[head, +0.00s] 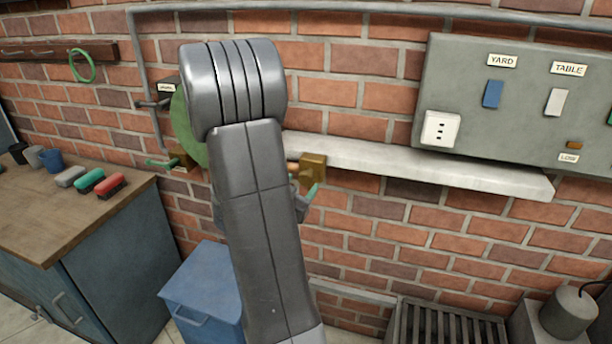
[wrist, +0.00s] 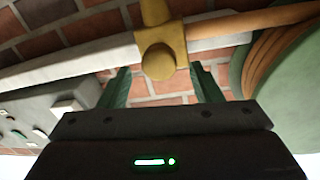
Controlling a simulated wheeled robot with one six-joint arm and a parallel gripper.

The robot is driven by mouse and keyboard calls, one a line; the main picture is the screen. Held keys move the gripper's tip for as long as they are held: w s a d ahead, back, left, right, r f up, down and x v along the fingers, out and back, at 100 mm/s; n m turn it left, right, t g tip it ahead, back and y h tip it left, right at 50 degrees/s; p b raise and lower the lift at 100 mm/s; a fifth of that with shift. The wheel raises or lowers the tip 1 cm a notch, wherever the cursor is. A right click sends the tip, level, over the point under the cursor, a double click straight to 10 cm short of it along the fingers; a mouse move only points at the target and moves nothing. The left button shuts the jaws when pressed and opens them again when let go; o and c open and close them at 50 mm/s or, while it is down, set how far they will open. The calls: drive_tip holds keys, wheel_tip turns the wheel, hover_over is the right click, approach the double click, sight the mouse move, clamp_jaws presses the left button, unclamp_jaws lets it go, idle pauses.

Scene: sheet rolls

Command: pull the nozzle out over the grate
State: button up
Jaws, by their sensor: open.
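A brass fitting (wrist: 160,58), which looks like the nozzle, sits at the end of a tan hose (wrist: 270,18) in the wrist view. In the head view the brass fitting (head: 313,167) shows just right of my arm, below the white ledge. The hose is wound on a green reel (head: 186,128), mostly hidden behind my arm. My gripper (wrist: 160,72) is open, with its green fingers apart on either side of the fitting's rounded end in the picture. I cannot tell whether they touch it. The grate (head: 450,324) is at the bottom right of the head view.
A white ledge (head: 430,166) runs along the brick wall. A grey switch panel (head: 460,75) hangs above it. A blue bin (head: 200,290) stands left of my arm. A workbench (head: 50,215) with brushes is further left. A grey canister (head: 568,312) stands beside the grate.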

sight(304, 180)
drive_tip(key=shift+p+x, duration=0.3)
drive_tip(key=shift+x, duration=1.85)
drive_tip(key=shift+c, duration=0.5)
